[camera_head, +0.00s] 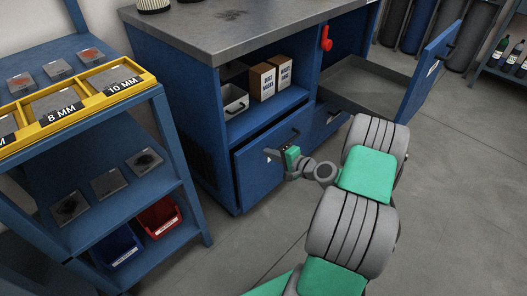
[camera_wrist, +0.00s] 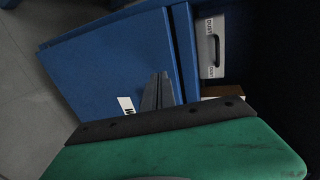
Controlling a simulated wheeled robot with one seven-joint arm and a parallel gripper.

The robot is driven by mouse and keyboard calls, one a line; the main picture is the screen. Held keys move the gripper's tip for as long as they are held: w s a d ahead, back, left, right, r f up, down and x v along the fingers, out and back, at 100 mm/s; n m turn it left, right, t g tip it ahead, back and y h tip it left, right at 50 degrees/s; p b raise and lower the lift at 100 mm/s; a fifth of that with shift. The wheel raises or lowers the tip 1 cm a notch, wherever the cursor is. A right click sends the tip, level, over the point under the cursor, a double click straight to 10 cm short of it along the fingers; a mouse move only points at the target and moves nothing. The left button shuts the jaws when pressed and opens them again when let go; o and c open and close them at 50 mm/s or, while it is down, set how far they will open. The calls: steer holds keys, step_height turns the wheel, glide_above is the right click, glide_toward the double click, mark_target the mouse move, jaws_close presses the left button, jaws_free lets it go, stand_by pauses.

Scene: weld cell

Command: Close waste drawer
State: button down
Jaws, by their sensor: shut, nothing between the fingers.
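The blue drawer front (camera_head: 262,172) low on the left of the workbench has a dark handle along its top and stands slightly out from the cabinet. In the wrist view this front (camera_wrist: 110,65) carries a white label (camera_wrist: 127,105), partly hidden; only a letter like W shows, so I cannot confirm it reads waste. My gripper (camera_head: 271,155) is shut and empty, in front of the panel's right part. Its fingers (camera_wrist: 158,92) point at the panel in the wrist view; whether they touch it I cannot tell.
A large drawer (camera_head: 365,80) is pulled far out at the right, its labelled front (camera_head: 430,70) over the floor. Above the left drawer, a shelf holds boxes (camera_head: 290,78) and a white bin (camera_head: 234,100). A blue rack (camera_head: 185,200) stands left. Floor in front is clear.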

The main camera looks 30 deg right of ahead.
mark_target(254, 141)
steer(key=shift+w+a+r+b, duration=0.15)
steer(key=shift+w+a, duration=0.15)
steer(key=shift+w, duration=0.6)
steer(key=shift+w+a+f+b, duration=0.15)
steer(key=shift+w+a, duration=0.15)
steer(key=shift+w, duration=0.55)
steer(key=shift+r, duration=0.1)
steer(key=w, duration=0.1)
steer(key=w+a, duration=0.1)
steer(key=w, duration=0.2)
steer(key=shift+a, duration=0.3)
steer(key=shift+w+r, duration=0.15)
steer(key=shift+r, duration=0.05)
